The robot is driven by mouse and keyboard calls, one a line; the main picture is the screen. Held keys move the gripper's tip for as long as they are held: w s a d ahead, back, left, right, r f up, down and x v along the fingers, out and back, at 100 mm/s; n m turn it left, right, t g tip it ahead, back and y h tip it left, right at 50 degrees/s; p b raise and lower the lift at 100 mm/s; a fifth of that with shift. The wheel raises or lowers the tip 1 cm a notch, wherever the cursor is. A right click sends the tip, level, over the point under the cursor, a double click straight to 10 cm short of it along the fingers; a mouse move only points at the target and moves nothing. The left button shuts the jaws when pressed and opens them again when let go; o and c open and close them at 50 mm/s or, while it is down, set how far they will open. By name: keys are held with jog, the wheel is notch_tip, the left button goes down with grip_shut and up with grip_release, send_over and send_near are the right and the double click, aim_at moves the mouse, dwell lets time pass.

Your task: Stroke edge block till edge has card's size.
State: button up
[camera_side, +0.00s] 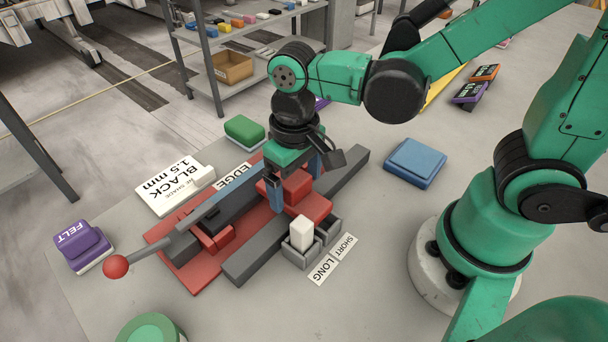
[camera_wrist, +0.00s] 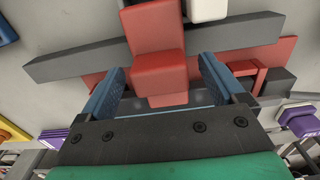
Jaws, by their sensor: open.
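My gripper (camera_side: 296,192) points down over the fixture, its blue fingers apart. A red block (camera_side: 297,183) stands between the fingers; in the wrist view this red block (camera_wrist: 157,70) shows gaps on both sides, so I see no grip on it. A white card (camera_side: 177,186) reads "BLACK 1.5 mm" with a smaller line above. A label reading "EDGE" (camera_side: 233,177) lies behind the red fixture base (camera_side: 188,272). Which piece is the edge block, I cannot tell for certain. The dark strip beside the lever is partly hidden by my gripper.
A lever with a red ball (camera_side: 116,266) sticks out at left. A purple "FELT" block (camera_side: 80,246), green block (camera_side: 244,130) and blue block (camera_side: 415,162) stand around. A white block (camera_side: 301,232) sits in a grey bin by the labels "SHORT" and "LONG" (camera_side: 323,269).

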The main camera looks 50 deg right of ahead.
grip_shut()
dwell(0.3)
jog(key=d, duration=1.5)
jog(key=shift+d, duration=0.1)
grip_release()
jog(key=shift+r, duration=2.8)
